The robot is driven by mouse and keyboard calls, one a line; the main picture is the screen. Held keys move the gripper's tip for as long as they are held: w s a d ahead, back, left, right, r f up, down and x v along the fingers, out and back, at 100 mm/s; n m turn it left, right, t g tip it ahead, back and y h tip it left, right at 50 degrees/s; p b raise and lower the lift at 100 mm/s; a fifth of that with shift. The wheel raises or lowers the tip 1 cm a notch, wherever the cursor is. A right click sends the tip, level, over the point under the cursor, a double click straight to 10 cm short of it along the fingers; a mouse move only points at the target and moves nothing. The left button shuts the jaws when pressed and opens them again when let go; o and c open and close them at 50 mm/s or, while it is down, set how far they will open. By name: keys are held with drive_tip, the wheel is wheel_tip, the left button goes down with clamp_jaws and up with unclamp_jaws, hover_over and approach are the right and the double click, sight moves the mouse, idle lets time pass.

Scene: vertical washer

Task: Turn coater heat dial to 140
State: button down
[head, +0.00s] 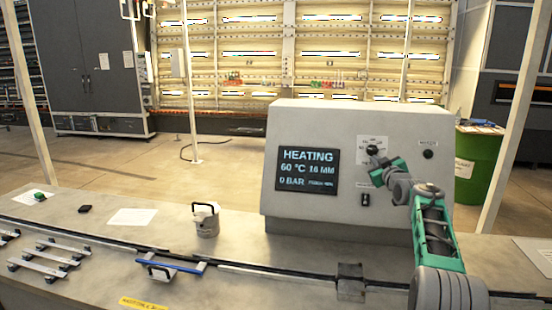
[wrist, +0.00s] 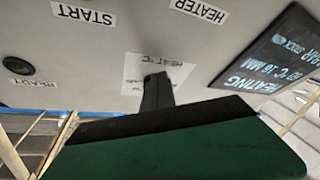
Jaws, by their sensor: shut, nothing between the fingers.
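The grey coater console (head: 300,122) stands on the bench. Its dark screen (head: 308,170) reads HEATING, 60 °C, 16 MM and 0 BAR. The screen also shows upside down at the right of the wrist view (wrist: 270,55). My gripper (wrist: 157,85) is shut, its dark fingers in front of the white HEAT °C label (wrist: 132,68). In the head view the green gripper reaches the upper middle of the console face.
A round READY lamp or button (head: 428,154) is right of the dial area. A dark switch (head: 366,199) is below it. A grey pot with a handle (head: 206,219) and a blue-edged bar (head: 171,265) are on the bench to the left. A green bin (head: 478,165) stands behind right.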

idle(0.5)
drive_tip(key=shift+s+f+b, duration=0.15)
drive_tip(key=shift+f+b, duration=0.3)
drive_tip(key=shift+b, duration=0.3)
drive_tip(key=shift+s+b, duration=0.15)
drive_tip(key=shift+b, duration=0.15)
